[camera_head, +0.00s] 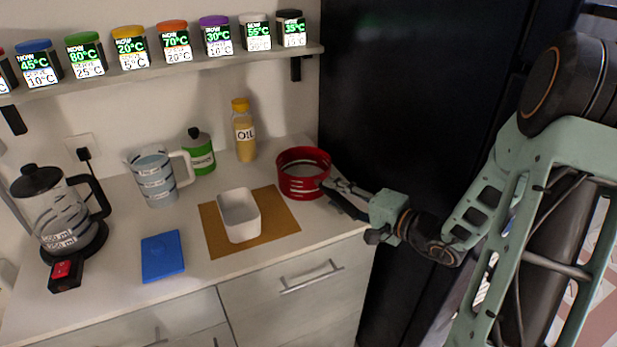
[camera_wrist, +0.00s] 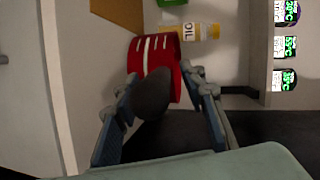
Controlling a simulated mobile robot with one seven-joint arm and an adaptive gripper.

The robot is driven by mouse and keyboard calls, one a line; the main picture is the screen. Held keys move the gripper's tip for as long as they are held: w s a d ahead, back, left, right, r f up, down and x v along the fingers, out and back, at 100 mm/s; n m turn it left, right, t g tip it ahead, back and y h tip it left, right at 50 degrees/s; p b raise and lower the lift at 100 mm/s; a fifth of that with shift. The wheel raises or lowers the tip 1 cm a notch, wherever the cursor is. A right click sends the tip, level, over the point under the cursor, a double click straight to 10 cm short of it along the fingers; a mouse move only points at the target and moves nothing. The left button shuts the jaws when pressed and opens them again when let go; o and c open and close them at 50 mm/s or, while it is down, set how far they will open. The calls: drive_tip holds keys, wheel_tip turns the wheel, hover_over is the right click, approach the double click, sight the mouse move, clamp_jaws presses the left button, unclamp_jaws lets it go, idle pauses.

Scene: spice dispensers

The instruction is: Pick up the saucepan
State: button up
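The red saucepan (camera_head: 301,182) stands upright on the right end of the counter, partly over the brown mat's corner as seen from the head. In the wrist view its red wall with pale slots (camera_wrist: 158,50) lies just ahead of my fingers. Its dark rounded handle (camera_wrist: 153,95) points toward my gripper. My gripper (camera_head: 332,187) is at the saucepan's right side. In the wrist view my gripper (camera_wrist: 160,78) is open, with one finger on each side of the handle. The left finger is close to the handle; contact is unclear. A gap shows on the right.
A white container (camera_head: 240,230) stands on the brown mat (camera_head: 280,218). A shelf (camera_head: 200,62) of spice jars hangs above; a black panel (camera_head: 420,90) rises right.

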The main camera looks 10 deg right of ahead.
drive_tip(key=shift+x, duration=1)
clamp_jaws()
drive_tip(key=shift+r, duration=0.1)
